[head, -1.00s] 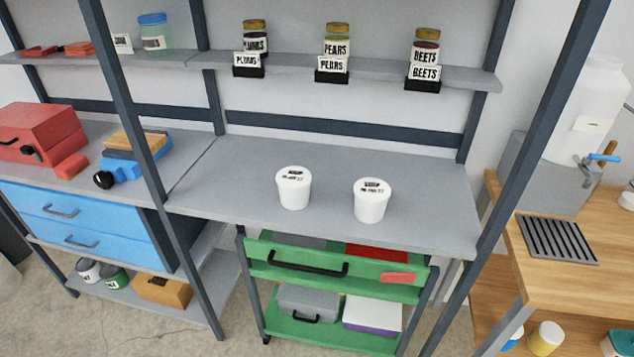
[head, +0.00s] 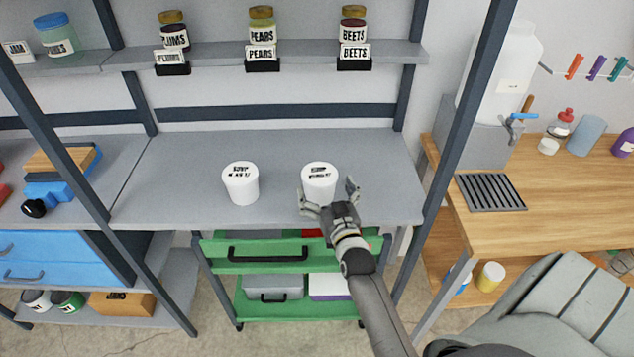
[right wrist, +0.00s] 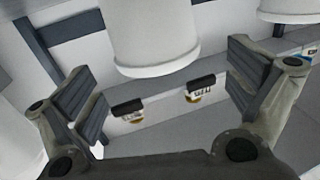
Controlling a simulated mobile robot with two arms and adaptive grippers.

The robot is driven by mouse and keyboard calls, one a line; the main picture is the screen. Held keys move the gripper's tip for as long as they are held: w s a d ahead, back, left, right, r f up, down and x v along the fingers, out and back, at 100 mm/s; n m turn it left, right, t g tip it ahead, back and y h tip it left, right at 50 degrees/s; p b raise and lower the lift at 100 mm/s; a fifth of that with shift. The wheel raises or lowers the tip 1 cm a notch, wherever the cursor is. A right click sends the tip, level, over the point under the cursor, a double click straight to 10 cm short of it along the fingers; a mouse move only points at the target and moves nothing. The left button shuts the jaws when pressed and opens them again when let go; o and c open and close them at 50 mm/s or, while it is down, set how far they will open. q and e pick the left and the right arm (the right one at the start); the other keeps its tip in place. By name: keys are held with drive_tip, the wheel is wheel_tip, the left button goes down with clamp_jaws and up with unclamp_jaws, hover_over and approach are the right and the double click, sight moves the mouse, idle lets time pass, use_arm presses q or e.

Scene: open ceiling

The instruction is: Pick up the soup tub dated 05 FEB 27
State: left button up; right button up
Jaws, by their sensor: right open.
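Two white soup tubs stand upright on the grey shelf (head: 180,190). The left tub (head: 240,186) and the right tub (head: 319,178) have dark print on their lids, but the dates are too blurred to read surely. My right gripper (head: 328,193) is open at the front of the right tub, its fingers spread toward either side. In the right wrist view, that tub (right wrist: 155,35) stands beyond and between the open fingers (right wrist: 163,90), with nothing gripped; the left tub (right wrist: 290,10) shows at the upper right edge. My left gripper is not in view.
Labelled jars, such as beets (head: 353,28), stand on the upper shelf. A dark post (head: 455,140) rises right of the tubs. A green drawer unit (head: 290,262) is below. A wooden bench (head: 555,215) is at right.

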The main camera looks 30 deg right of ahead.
sight(320, 173)
drive_tip(key=shift+f+p+x, duration=0.15)
drive_tip(key=shift+p+x, duration=0.25)
drive_tip(key=shift+x, duration=1.05)
drive_tip(key=shift+f+p+x, duration=0.2)
drive_tip(key=shift+p+x, duration=0.15)
drive_tip(key=shift+x, duration=1.1)
drive_tip(key=shift+s+d, duration=0.1)
drive_tip(key=c, duration=1.1)
drive_tip(key=shift+r, duration=0.15)
drive_tip(key=shift+c, duration=0.7)
drive_tip(key=shift+r, duration=0.15)
